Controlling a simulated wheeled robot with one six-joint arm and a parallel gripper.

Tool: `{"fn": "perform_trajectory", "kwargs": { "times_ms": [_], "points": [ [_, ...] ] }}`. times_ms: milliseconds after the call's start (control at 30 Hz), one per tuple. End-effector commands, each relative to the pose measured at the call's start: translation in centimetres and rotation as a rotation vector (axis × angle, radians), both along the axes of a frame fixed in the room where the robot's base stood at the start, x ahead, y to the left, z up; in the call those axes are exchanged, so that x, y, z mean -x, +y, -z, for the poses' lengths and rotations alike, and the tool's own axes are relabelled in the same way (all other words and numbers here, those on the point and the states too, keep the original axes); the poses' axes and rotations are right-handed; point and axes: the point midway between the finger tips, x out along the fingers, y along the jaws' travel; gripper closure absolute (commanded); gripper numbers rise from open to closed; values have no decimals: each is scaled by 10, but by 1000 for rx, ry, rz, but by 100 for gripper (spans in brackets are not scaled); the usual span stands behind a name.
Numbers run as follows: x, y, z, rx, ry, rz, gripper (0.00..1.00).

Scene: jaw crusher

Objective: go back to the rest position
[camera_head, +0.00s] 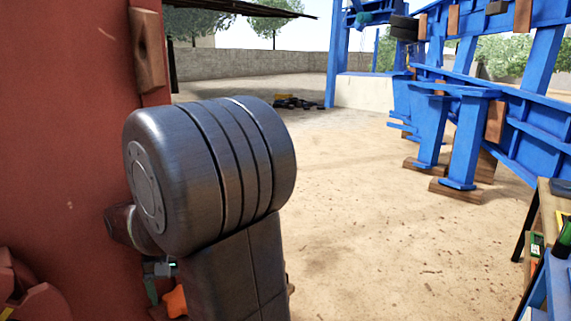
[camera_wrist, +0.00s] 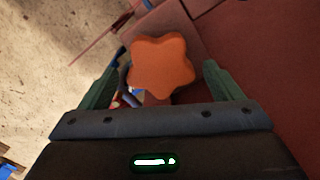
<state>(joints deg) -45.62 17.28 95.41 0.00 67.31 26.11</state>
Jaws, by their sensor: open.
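My gripper (camera_wrist: 161,72) is open, with its two green fingers spread wide in the wrist view. An orange star-shaped knob (camera_wrist: 162,62) shows between and beyond the fingers, with a visible gap on each side. The knob is on or close against the red machine body (camera_wrist: 270,60); its mount is hidden. In the head view the orange knob (camera_head: 176,301) shows low at left, beside a green finger. My dark arm covers most of the gripper there.
The red machine wall (camera_head: 60,130) fills the left, close to my arm. A blue steel frame (camera_head: 470,130) with wooden blocks stands at right. A table (camera_head: 548,215) with tools is at lower right. Sandy ground (camera_head: 350,200) in the middle is open.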

Motion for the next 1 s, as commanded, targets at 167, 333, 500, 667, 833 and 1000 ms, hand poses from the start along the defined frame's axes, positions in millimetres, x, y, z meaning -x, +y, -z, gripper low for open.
{"fn": "perform_trajectory", "kwargs": {
  "times_ms": [167, 333, 500, 667, 833, 1000],
  "points": [
    [0, 0, 11, 0, -1, -99, 14],
    [0, 0, 11, -1, -1, -236, 14],
    [0, 0, 11, 0, -1, -372, 14],
    [0, 0, 11, 0, -1, -500, 14],
    [0, 0, 11, 0, -1, -637, 14],
    [0, 0, 11, 0, 0, -772, 14]
  ]
}}
